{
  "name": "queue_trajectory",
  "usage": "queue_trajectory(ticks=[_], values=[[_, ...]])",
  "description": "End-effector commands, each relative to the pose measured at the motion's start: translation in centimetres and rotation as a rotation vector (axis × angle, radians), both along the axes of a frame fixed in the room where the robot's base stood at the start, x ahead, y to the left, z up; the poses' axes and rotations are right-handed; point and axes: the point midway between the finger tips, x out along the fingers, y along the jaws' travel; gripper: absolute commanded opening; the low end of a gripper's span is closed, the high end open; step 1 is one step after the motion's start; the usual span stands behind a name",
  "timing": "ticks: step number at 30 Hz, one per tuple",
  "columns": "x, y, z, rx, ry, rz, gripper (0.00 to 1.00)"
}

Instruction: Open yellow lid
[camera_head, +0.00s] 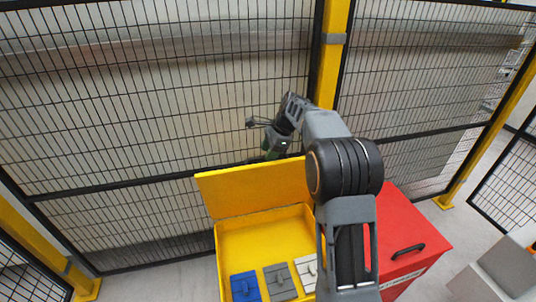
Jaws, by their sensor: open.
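The yellow lid (245,190) stands raised along the back edge of the yellow box (262,238). The box is open at the top, and its inside shows. My gripper (268,154) is at the far side of the lid, just above and behind its top edge. It is small in the view and its fingertips are partly hidden by the lid. Its jaws are open with nothing seen in them. I cannot tell whether it touches the lid. My arm covers the right part of the lid and box.
Inside the box lie a blue piece (245,287), a grey piece (280,279) and a whitish piece (307,273). A red box (402,228) with a black handle (408,251) stands to the right, shut. Mesh fencing (150,110) with a yellow post (331,60) rises close behind.

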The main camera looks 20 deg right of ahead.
Motion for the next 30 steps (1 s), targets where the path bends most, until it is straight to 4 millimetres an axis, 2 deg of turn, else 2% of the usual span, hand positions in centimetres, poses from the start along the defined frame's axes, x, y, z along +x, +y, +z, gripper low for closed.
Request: queue_trajectory(ticks=[6,15,28,30], values=[[0.13,0.48,-1.05,0.000,0.001,0.001,0.42],[0.15,0.52,-1.13,0.000,0.000,0.001,0.42],[0.16,0.51,-1.10,0.000,0.000,0.001,0.01],[0.16,0.51,-1.10,0.000,0.000,0.001,0.00]])
